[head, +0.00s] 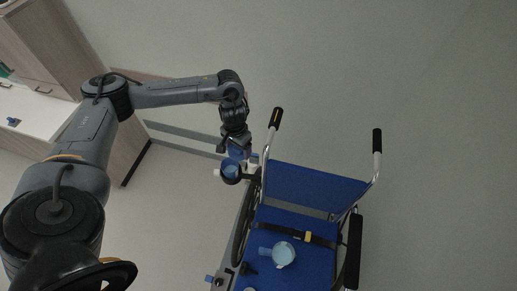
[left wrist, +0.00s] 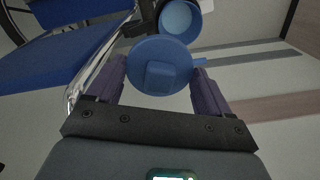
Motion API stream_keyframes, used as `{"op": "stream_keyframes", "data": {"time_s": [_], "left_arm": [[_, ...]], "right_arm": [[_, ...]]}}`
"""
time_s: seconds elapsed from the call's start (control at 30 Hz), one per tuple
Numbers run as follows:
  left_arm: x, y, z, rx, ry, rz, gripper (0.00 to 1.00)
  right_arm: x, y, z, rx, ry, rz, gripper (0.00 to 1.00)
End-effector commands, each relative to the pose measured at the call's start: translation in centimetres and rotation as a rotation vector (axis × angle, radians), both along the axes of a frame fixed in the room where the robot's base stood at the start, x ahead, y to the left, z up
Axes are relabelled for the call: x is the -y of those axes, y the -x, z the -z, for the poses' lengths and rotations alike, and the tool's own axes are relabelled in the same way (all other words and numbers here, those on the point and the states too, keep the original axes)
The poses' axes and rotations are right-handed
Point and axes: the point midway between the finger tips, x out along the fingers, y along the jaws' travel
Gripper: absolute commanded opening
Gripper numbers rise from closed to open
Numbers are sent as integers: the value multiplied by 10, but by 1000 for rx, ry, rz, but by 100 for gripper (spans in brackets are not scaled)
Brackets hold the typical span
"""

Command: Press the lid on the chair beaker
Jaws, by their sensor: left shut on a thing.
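The blue round lid (left wrist: 152,52) has a raised grip block and a small tab on its rim. My left gripper (left wrist: 158,82) is shut on the lid, with a finger on either side. In the head view the left gripper (head: 236,148) points down beside the wheelchair's left push handle. The blue beaker (head: 230,170) sits in a dark ring holder on the wheelchair's side. The beaker also shows in the left wrist view (left wrist: 180,17), open at the top and just beyond the lid. The lid is not on the beaker; the height gap is hard to tell. My right gripper is not in view.
The blue wheelchair (head: 316,187) stands right of my left arm, with push handles rising near the holder. A cabinet (head: 35,48) stands at the left. Floor behind the chair is clear.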

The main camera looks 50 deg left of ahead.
Motion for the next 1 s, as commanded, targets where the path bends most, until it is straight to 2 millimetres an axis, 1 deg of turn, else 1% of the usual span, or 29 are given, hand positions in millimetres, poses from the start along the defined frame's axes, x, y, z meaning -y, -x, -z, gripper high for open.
{"op": "stream_keyframes", "data": {"time_s": [0.03,0.1,0.23,0.33,0.87,1.0], "left_arm": [[-9,11,2,-6,-2,-13,44],[-16,19,6,-4,-1,-22,44],[-20,28,11,-2,1,-29,44],[-20,31,13,1,2,-29,44],[-19,32,14,0,2,-28,44],[-19,31,20,0,3,-29,44]], "right_arm": [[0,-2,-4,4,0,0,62],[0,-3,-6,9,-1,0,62],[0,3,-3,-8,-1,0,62],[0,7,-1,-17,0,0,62],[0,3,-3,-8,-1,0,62],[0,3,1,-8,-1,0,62]]}}
